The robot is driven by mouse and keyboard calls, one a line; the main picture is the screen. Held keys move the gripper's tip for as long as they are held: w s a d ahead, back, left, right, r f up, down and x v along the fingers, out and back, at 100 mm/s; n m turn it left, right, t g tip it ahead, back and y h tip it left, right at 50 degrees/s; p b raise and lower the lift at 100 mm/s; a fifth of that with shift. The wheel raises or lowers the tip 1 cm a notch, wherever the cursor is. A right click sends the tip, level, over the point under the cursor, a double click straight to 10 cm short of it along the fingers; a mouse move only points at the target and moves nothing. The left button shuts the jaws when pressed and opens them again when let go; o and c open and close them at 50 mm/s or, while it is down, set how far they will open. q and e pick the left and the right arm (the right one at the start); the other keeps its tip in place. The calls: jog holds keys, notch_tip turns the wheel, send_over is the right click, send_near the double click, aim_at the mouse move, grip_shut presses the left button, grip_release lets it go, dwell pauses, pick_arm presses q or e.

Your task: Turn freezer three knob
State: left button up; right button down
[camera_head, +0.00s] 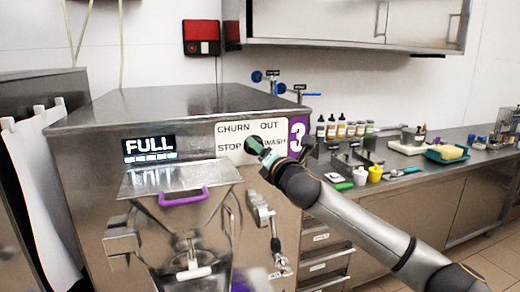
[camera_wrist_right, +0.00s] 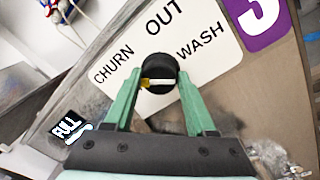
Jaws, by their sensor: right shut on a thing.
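The batch freezer (camera_head: 110,112) marked with a purple 3 has a white label plate (camera_head: 222,129) reading CHURN, OUT, STOP and WASH. Its dark round knob (camera_wrist_right: 158,66) sits in the middle of that plate. The knob has a white and yellow bar across its face; I cannot tell surely which word it points to. My right gripper (camera_wrist_right: 159,84) has its green fingers closed on the knob's two sides. In the head view the right gripper (camera_head: 260,150) reaches the plate from the right and hides part of the knob and lettering. My left gripper is not in view.
The freezer front has a FULL display (camera_head: 150,147), a hopper lid with a purple handle (camera_head: 184,197), and a metal lever (camera_head: 265,215). A steel counter (camera_head: 415,178) at right holds bottles, cups and a green tray (camera_head: 446,155). Blue-handled taps stand behind the freezer.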

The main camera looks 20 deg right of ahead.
jog(key=m+h, duration=0.1)
jog(key=m, duration=0.9)
jog(key=m+h, duration=0.1)
jog(key=m, duration=0.9)
jog(key=m+h, duration=0.1)
jog(key=m, duration=0.9)
jog(key=shift+a+f, duration=0.2)
jog(key=shift+a, duration=0.15)
jog(key=shift+m, duration=0.3)
jog(key=shift+c, duration=1.1)
grip_release()
jog(key=shift+s, duration=0.15)
